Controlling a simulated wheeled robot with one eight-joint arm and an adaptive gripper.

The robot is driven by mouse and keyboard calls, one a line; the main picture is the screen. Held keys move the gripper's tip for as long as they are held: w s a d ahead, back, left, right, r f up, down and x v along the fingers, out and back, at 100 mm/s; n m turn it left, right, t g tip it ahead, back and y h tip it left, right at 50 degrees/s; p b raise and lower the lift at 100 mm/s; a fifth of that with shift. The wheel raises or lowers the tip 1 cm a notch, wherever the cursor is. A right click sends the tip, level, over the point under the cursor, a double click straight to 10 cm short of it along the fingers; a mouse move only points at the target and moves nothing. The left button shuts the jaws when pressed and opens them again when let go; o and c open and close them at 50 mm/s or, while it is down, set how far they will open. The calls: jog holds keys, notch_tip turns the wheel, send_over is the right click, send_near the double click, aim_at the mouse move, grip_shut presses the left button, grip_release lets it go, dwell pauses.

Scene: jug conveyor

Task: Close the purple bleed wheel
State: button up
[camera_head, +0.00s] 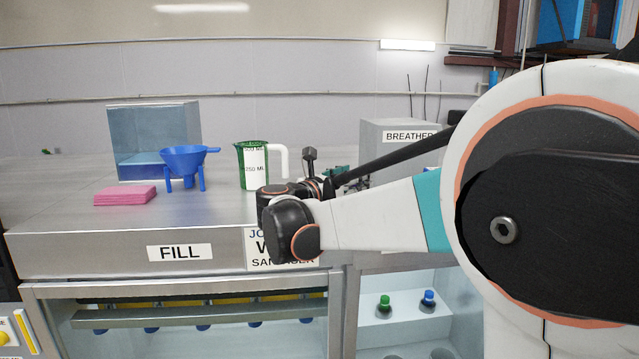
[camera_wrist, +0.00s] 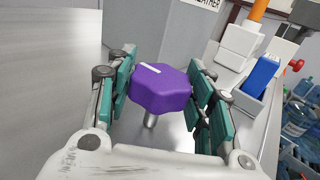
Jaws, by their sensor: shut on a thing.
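The purple bleed wheel (camera_wrist: 160,88) is a lobed knob with a white line on its top, standing on a short metal stem in front of the grey breather box (camera_wrist: 150,30). In the wrist view my gripper (camera_wrist: 163,92) has its teal finger pads on both sides of the wheel and is shut on it. The white line points toward the upper left of that view. In the head view my arm hides the wheel, and only a bit of my gripper's green (camera_head: 338,172) shows beside the box labelled BREATHER (camera_head: 408,137).
A green measuring jug (camera_head: 241,165), a blue funnel (camera_head: 184,163), a pink cloth stack (camera_head: 125,195) and a clear tank (camera_head: 153,130) stand left on the steel counter (camera_head: 80,225). A blue block (camera_wrist: 262,75) and a red valve (camera_wrist: 297,65) are right of the wheel.

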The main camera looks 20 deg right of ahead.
jog(key=shift+m+g+h, duration=0.4)
jog(key=shift+m+g, duration=0.3)
jog(key=shift+g, duration=0.6)
jog(key=o, duration=1.1)
jog(key=v, duration=1.2)
jog(key=shift+f, duration=0.1)
